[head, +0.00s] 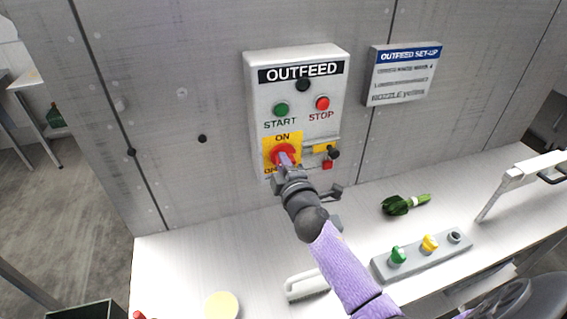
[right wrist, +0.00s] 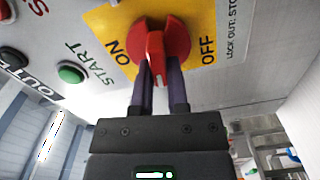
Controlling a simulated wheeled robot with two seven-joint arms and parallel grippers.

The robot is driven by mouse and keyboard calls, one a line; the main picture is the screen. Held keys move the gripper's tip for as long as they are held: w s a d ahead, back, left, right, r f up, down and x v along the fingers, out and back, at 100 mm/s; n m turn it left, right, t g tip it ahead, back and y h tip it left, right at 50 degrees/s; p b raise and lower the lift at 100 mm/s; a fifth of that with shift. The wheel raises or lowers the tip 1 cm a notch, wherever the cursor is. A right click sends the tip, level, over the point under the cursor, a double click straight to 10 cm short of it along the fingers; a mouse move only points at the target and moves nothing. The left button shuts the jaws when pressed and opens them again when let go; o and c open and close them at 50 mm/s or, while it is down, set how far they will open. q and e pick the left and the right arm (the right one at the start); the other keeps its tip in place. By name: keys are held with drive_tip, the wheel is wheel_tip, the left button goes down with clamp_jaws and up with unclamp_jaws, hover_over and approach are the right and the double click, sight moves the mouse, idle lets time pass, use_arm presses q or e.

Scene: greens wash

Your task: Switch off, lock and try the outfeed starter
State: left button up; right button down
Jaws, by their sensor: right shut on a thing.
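The grey OUTFEED starter box (head: 256,100) is on the wall, with a green START button (head: 281,109), a red STOP button (head: 322,103) and a dark round lamp (head: 303,84). Below them is a red rotary switch (head: 281,152) on a yellow ON/OFF plate (right wrist: 100,20). My right gripper (head: 287,163) is shut on the switch's handle. In the right wrist view the purple fingers lie either side of the red handle (right wrist: 156,48), between the ON and OFF words. A small red block, perhaps a padlock (head: 327,165), is beside the switch. My left gripper is out of view.
An OUTFEED SET-UP sign (head: 402,73) hangs right of the box. A pale yellow disc (head: 221,306) is at the front. A white-framed stand is at right.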

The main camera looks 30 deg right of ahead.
drive_tip(key=shift+f+n, duration=0.15)
drive_tip(key=shift+n, duration=0.95)
drive_tip(key=c, duration=0.6)
unclamp_jaws()
drive_tip(key=v, duration=1)
